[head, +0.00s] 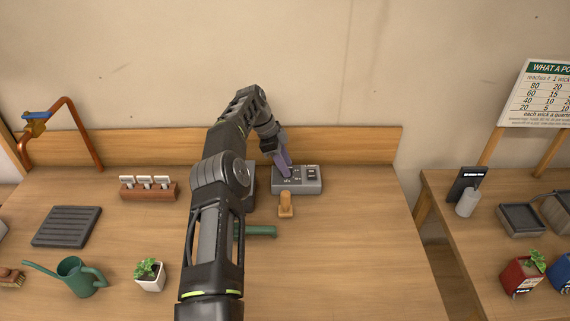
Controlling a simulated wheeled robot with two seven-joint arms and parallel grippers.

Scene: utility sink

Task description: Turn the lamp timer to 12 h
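A grey box with dark buttons and small labels, which looks like the lamp timer (309,186), sits on the wooden bench near the back board. Its labels are too small to read. My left gripper (286,172), with purple fingers, reaches down over the left part of the timer's top. The fingertips are at or just above its face; I cannot tell if they touch. The fingers overlap in this view, so their opening is unclear. The gripper and arm hide part of the timer's left side. My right gripper is not in view.
A wooden peg-like piece (286,205) stands just in front of the timer. A green-handled tool (262,231) lies partly behind my arm. A potted plant (149,274), watering can (78,277), ribbed tray (67,227) and label holder (148,190) stand left. The bench's right front is clear.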

